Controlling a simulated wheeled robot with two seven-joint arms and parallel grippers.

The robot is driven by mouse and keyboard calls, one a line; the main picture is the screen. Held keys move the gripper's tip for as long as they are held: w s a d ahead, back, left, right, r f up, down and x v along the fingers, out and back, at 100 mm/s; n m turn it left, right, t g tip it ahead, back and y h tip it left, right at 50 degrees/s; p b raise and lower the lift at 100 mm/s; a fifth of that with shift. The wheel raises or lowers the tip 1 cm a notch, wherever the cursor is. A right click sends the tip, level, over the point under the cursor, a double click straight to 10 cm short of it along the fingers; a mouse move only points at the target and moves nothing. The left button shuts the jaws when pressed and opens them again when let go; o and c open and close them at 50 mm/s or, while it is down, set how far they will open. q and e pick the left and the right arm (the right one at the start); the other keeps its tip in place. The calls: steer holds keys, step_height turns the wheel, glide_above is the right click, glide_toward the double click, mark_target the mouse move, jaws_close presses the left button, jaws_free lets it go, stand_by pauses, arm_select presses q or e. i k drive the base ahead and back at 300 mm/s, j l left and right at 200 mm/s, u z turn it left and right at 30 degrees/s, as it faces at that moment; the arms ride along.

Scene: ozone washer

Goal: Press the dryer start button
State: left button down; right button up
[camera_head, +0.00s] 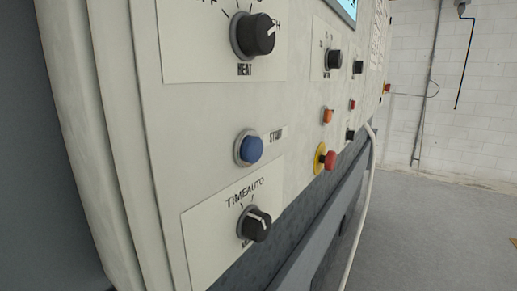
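A round blue button (252,149) with a grey collar stands out from the pale control panel (190,115), at the middle of the head view. The lettering beside it reads roughly "START" but is seen at a slant. Nothing touches the button. Neither of my grippers is in view.
A black HEAT knob (255,35) is above and a TIME/AUTO knob (256,225) below. Farther right are more knobs (334,61), an orange button (328,116) and a red emergency-stop button (327,160) on yellow. A pale hose (362,210) hangs down; grey floor (435,235) is open at right.

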mark_target(253, 148)
steer(key=k+l, duration=0.1)
steer(key=l, duration=0.25)
steer(key=k+l, duration=0.15)
steer(key=l, duration=0.25)
steer(key=k+l, duration=0.1)
steer(key=l, duration=0.25)
steer(key=k+l, duration=0.15)
steer(key=l, duration=0.2)
steer(key=k+l, duration=0.1)
steer(key=l, duration=0.3)
steer(key=k+l, duration=0.15)
steer(key=l, duration=0.2)
steer(key=k+l+u, duration=0.1)
steer(key=l, duration=0.25)
